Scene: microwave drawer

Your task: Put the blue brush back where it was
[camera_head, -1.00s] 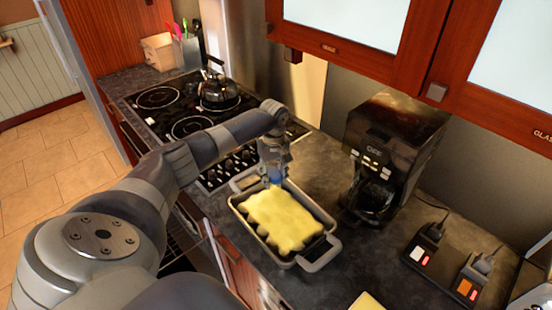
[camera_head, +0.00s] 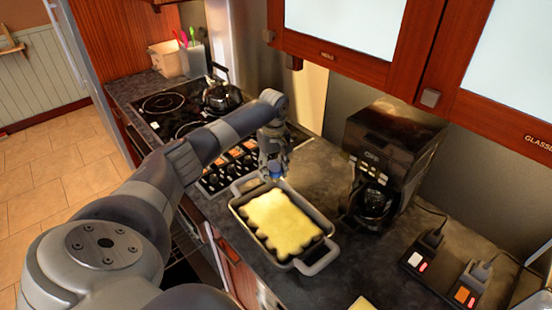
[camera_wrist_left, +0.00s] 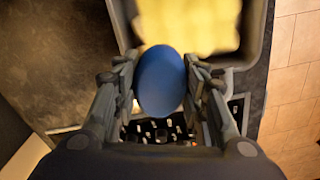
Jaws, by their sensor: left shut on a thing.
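The blue brush (camera_head: 277,171) is held by my left gripper (camera_head: 274,154) over the stove-side end of the baking dish in the head view. In the left wrist view the blue rounded part of the brush (camera_wrist_left: 161,80) sits between the two fingers of the left gripper (camera_wrist_left: 163,90), which is shut on it. The baking dish (camera_head: 318,261), grey with two handles, holds a pale yellow food with a scalloped edge (camera_head: 282,222). I cannot tell whether the brush touches the food. My right gripper is not in view.
A black stove (camera_head: 160,105) with a kettle (camera_head: 222,96) lies beyond the dish. A utensil holder (camera_head: 193,58) and a wooden box (camera_head: 166,57) stand behind it. A coffee maker (camera_head: 392,150) is to the right. Cabinets (camera_head: 345,65) hang above. Some dark counter (camera_head: 345,285) is clear.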

